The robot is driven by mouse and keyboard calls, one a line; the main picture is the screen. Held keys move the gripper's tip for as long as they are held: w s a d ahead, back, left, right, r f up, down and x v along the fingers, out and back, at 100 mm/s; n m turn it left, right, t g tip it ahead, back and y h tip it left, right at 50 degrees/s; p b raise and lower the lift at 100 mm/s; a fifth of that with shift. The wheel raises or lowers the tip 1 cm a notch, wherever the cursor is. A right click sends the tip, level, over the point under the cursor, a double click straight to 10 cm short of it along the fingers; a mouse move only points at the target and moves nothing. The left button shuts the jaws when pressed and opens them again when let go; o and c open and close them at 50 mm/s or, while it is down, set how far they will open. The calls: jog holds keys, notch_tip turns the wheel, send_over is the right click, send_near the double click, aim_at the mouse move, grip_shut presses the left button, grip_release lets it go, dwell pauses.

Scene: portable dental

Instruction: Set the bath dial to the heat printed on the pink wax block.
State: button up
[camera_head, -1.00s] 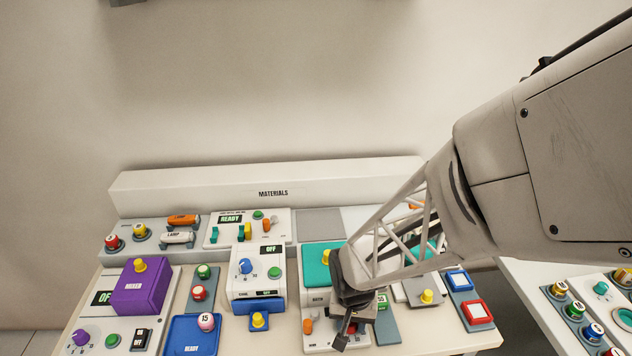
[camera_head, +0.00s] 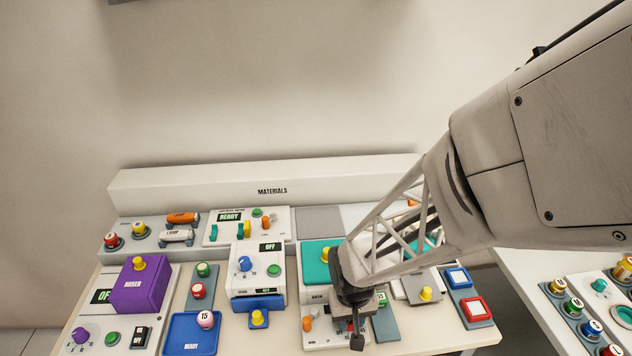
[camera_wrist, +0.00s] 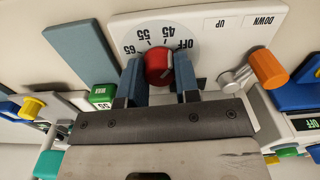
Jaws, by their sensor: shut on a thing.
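The red bath dial (camera_wrist: 158,67) sits on a white panel (camera_wrist: 205,62) marked OFF, 45, 55 and 65, upside down in the wrist view. My gripper (camera_wrist: 160,82) is shut on the dial, with a blue-grey finger on each side. The dial's pale mark seems to lie on its OFF side, but I cannot read its exact setting. A green block (camera_wrist: 103,93) with a small label that seems to read WAX and 55 lies to the left. I see no clearly pink wax block.
An orange-capped lever (camera_wrist: 268,69) stands right of the dial, near UP and DOWN lettering. A teal bath cover with a yellow knob (camera_head: 326,255) is behind my gripper. A blue tray (camera_head: 180,345) with a pink ball marked 15 (camera_head: 206,320) is at the left.

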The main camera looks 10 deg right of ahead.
jog(key=n, duration=0.4)
dwell(0.4)
jog(key=o, duration=0.9)
jog(key=shift+r, duration=0.1)
jog(key=shift+r, duration=3.85)
